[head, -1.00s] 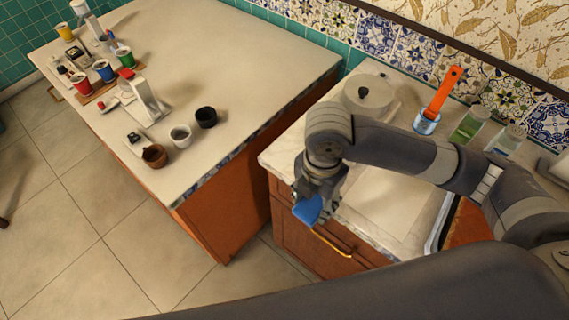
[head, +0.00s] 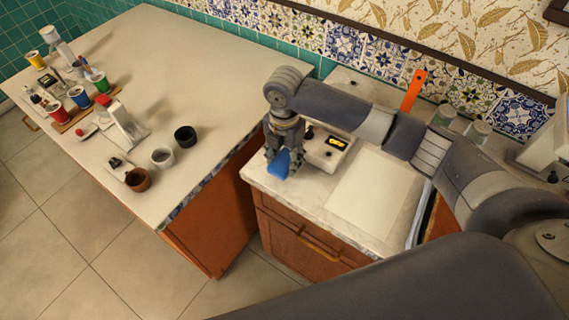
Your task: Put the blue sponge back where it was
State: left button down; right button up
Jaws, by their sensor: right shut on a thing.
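The blue sponge (head: 279,164) is held in my right gripper (head: 283,158), which points down with its fingers shut on it. The sponge is over or on the left end of the right-hand counter (head: 300,196). I cannot tell whether it touches the surface. My left gripper is not in view.
An orange handle (head: 414,90) and glass jars (head: 443,115) are behind my arm. The left counter (head: 190,70) holds cups and small items.

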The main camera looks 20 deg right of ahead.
aim_at(284, 160)
notch_tip(284, 160, down, 3)
jog(key=shift+r+p, duration=0.2)
jog(key=shift+p, duration=0.25)
jog(key=shift+f, duration=0.45)
jog(key=shift+f, duration=0.1)
jog(key=o, duration=1)
jog(key=shift+o, duration=0.2)
notch_tip(284, 160, up, 12)
jog(key=shift+r+b, duration=0.15)
jog(key=shift+b, duration=0.7)
